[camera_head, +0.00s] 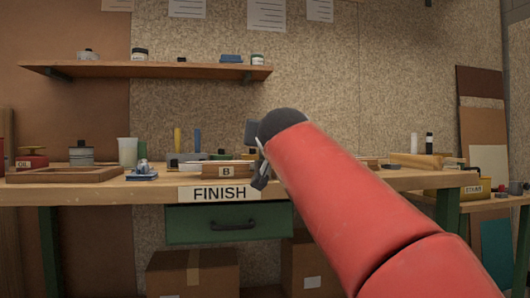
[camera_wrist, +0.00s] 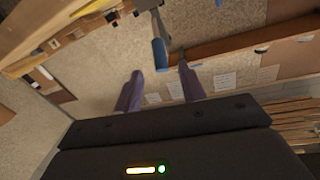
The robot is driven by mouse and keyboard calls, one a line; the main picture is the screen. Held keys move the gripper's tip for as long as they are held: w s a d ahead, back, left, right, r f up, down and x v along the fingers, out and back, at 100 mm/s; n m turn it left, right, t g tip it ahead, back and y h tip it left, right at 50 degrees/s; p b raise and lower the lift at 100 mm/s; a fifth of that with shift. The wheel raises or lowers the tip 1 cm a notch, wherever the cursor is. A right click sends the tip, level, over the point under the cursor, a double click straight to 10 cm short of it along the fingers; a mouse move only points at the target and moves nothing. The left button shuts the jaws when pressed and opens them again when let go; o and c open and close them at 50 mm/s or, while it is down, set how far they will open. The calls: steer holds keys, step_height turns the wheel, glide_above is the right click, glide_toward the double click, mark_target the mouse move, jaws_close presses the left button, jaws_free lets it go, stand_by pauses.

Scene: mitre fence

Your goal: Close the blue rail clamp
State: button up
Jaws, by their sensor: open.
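A blue upright handle (camera_head: 197,140), which looks like the lever of the blue rail clamp, rises from a low grey fitting at the back of the bench. A blue handle on a grey metal arm (camera_wrist: 159,54) shows in the wrist view, and its end lies between my fingertips in that picture. Whether it touches a finger I cannot tell. My gripper (camera_head: 256,157) is open, in front of the bench and right of the handle in the head view; its two fingers stand apart in the wrist view (camera_wrist: 160,72). My arm hides part of the bench.
A yellow upright handle (camera_head: 177,138) stands just left of the blue one. A wooden block marked B (camera_head: 228,171) and a small blue item with a silver knob (camera_head: 141,172) sit nearer the bench's front edge. A shelf (camera_head: 150,70) runs above.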

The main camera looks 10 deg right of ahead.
steer(key=w, duration=0.5)
steer(key=w+d+p, duration=0.1)
steer(key=w, duration=0.1)
steer(key=shift+w, duration=0.3)
jaws_close()
